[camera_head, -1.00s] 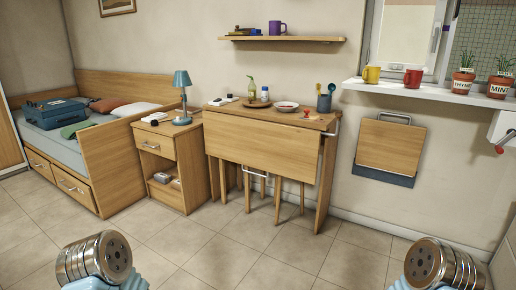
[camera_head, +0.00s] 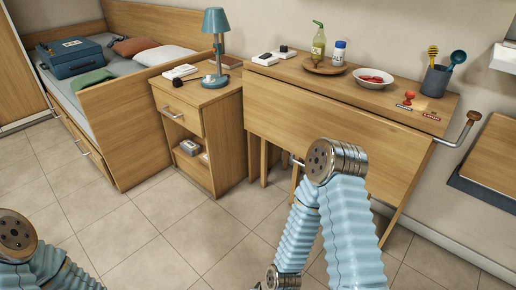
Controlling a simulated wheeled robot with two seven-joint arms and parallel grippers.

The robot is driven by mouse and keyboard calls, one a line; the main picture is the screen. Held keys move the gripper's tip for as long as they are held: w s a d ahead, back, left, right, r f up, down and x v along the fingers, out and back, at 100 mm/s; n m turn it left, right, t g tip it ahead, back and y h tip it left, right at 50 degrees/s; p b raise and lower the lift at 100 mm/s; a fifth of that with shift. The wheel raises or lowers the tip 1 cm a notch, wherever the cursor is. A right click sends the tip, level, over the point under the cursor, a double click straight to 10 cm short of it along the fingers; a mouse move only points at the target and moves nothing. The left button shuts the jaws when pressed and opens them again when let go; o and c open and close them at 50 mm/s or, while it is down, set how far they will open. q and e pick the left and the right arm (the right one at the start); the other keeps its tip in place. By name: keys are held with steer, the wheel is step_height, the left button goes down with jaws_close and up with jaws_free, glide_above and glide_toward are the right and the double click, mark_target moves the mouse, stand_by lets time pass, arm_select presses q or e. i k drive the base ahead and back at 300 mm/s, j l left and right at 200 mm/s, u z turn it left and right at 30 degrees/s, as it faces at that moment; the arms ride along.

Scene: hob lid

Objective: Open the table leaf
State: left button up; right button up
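The wooden table leaf (camera_head: 290,125) hangs down at the front of the narrow wall table (camera_head: 292,72). A small metal handle (camera_head: 297,161) shows at the leaf's lower edge, partly behind my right arm. A metal bar with a wooden knob (camera_head: 473,118) sticks out at the table's right end. My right arm's raised joint stands in front of the leaf and hides part of its lower middle. My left arm shows only at the lower left corner, away from the table. Neither gripper's fingers are in view.
On the tabletop stand a green bottle (camera_head: 318,45), a white jar (camera_head: 338,53), a bowl (camera_head: 373,78), a red stamp (camera_head: 408,98) and a utensil cup (camera_head: 437,80). A nightstand (camera_head: 205,120) with a lamp (camera_head: 216,42) stands close to the left. The floor at front left is clear.

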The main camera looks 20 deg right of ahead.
mark_target(291, 118)
steer(key=i+j+u, duration=0.15)
steer(key=i+u, duration=0.2)
steer(key=i, duration=0.2)
steer(key=i+u, duration=0.3)
steer(key=i, duration=0.2)
steer(key=i+j+z, duration=0.1)
steer(key=i+z, duration=0.3)
steer(key=i+j+z, duration=0.2)
steer(key=z, duration=0.2)
steer(key=i+z, duration=0.1)
steer(key=z, duration=0.3)
steer(key=i+j+z, duration=0.1)
steer(key=z, duration=0.35)
steer(key=i+j+z, duration=0.1)
steer(key=z, duration=0.3)
steer(key=j+z, duration=0.2)
steer(key=z, duration=0.25)
steer(key=i+j+z, duration=0.1)
steer(key=z, duration=0.3)
